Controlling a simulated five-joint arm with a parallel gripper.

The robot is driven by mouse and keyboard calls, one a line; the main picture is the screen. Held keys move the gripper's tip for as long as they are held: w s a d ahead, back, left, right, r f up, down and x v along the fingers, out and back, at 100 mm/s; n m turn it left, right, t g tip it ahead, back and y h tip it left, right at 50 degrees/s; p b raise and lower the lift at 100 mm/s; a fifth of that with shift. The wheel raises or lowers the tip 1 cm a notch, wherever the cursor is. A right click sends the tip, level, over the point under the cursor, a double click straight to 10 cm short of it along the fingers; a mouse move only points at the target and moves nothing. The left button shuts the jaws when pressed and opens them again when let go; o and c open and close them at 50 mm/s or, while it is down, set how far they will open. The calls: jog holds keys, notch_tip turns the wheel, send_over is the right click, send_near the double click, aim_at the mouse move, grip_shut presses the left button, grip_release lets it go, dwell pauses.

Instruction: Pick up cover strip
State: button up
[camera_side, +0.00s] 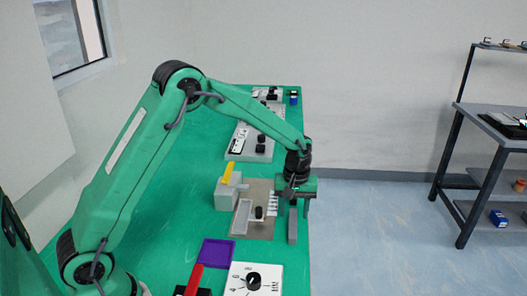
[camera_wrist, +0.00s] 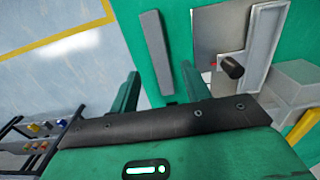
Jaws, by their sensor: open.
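The cover strip, a long narrow dark grey bar (camera_wrist: 156,48), lies on the green table near its edge. In the side view the strip (camera_side: 292,230) stretches towards the front, partly hidden by my gripper at its far end. My gripper (camera_side: 297,200) points down above the strip. In the wrist view its two green fingers (camera_wrist: 160,84) are apart, one on each side of the line of the strip's near end. Nothing is held between them. I cannot tell the exact height of the fingertips over the strip.
A purple tray (camera_side: 216,252) and a white dial panel (camera_side: 240,285) are nearer. The table edge is close on the right.

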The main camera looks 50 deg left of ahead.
aim_at(293, 223)
jog(key=shift+f, duration=2.05)
grip_shut()
